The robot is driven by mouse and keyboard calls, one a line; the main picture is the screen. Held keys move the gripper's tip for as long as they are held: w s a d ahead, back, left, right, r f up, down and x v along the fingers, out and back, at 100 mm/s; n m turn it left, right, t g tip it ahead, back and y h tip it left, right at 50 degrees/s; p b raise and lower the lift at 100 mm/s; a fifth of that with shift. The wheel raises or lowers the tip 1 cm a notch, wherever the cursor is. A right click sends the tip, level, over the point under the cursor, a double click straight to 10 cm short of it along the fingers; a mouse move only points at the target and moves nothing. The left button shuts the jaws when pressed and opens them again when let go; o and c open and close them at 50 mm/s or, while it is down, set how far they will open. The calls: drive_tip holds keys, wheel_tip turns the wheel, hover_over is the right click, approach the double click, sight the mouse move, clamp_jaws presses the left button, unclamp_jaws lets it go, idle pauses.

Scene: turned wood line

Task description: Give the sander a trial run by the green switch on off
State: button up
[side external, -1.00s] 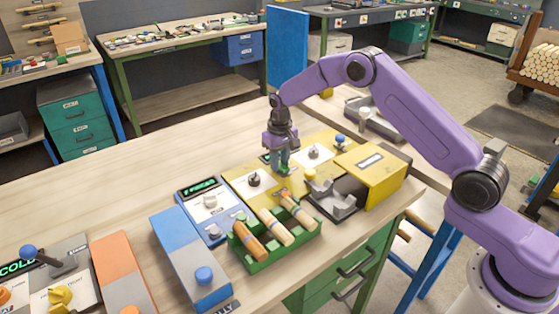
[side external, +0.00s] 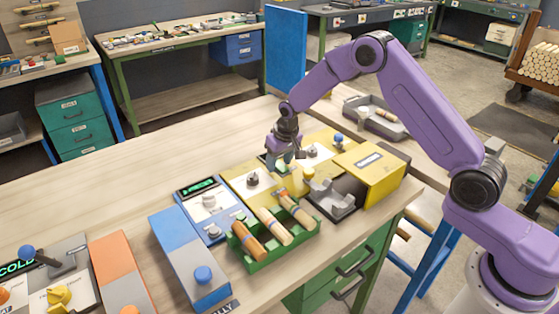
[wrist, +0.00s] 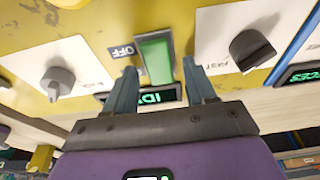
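The green switch (wrist: 155,55) is a rocker on the yellow sander panel (wrist: 100,18), with an OFF label beside it in the wrist view. My gripper (wrist: 160,66) is at the switch, with one finger on each side and its tips apart. A gap shows between each finger and the switch, and nothing is held. Contact with the switch cannot be told. A lit display (wrist: 150,97), partly hidden by the fingers, appears to read IDLE, upside down. In the side view my gripper (side external: 279,164) is low over the yellow panel (side external: 240,177) and largely hides the switch.
Dark knobs (wrist: 60,82) and (wrist: 250,48) on white plates flank the switch. The yellow sander housing (side external: 372,172) stands right of my gripper. A green tray (side external: 262,262) of turned wood pieces and a blue unit (side external: 185,250) are in front. The bench's back left is clear.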

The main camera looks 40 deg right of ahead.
drive_tip(key=shift+r, duration=0.1)
drive_tip(key=v, duration=1.7)
drive_tip(key=shift+s+a+r, duration=0.1)
drive_tip(key=shift+s, duration=0.05)
drive_tip(key=s+a+r+n+g, duration=0.1)
drive_tip(key=s+a+n, duration=0.2)
drive_tip(key=s, duration=0.7)
drive_tip(key=s+a+r+n, duration=0.1)
drive_tip(key=s+a+n, duration=0.2)
drive_tip(key=s, duration=0.6)
drive_tip(key=s+d+f+n, duration=0.1)
drive_tip(key=s+d+n, duration=0.2)
drive_tip(key=s, duration=0.7)
drive_tip(key=s+d+f+n+g, duration=0.1)
drive_tip(key=s+d+n, duration=0.2)
drive_tip(key=s, duration=0.8)
drive_tip(key=shift+s+d+f+n+g, duration=0.3)
drive_tip(key=shift+s+d, duration=0.05)
drive_tip(key=shift+d, duration=0.35)
